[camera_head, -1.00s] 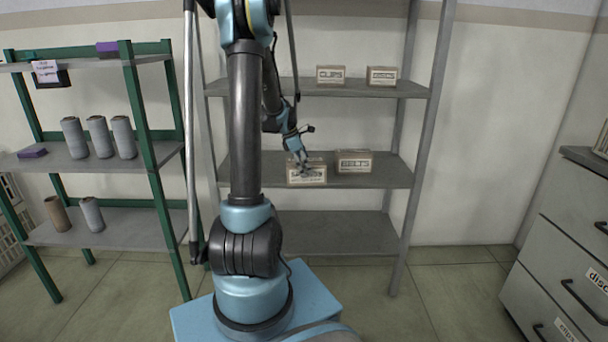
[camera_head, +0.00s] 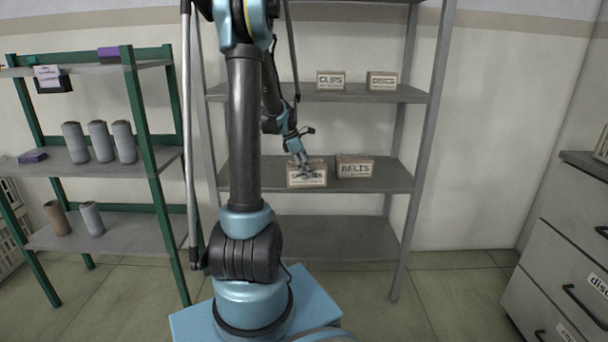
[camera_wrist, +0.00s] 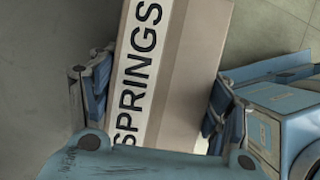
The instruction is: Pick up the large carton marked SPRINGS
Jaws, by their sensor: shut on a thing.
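The carton marked SPRINGS (camera_head: 307,181) is at the left of the grey rack's middle shelf in the head view. It is a tan box with a pale label, and it fills the middle of the wrist view (camera_wrist: 180,60). My gripper (camera_head: 301,168) reaches down onto it from above. In the wrist view the blue fingers (camera_wrist: 155,100) stand on either side of the carton, shut on it. The fingers partly cover the carton's face in the head view. I cannot tell whether its underside touches the shelf.
The BELTS carton (camera_head: 355,167) stands close to the right on the same shelf (camera_head: 392,181). The CLIPS (camera_head: 330,80) and DISCS (camera_head: 382,81) cartons are on the shelf above. A green rack (camera_head: 150,150) with spools is at the left, grey drawers (camera_head: 560,240) at the right.

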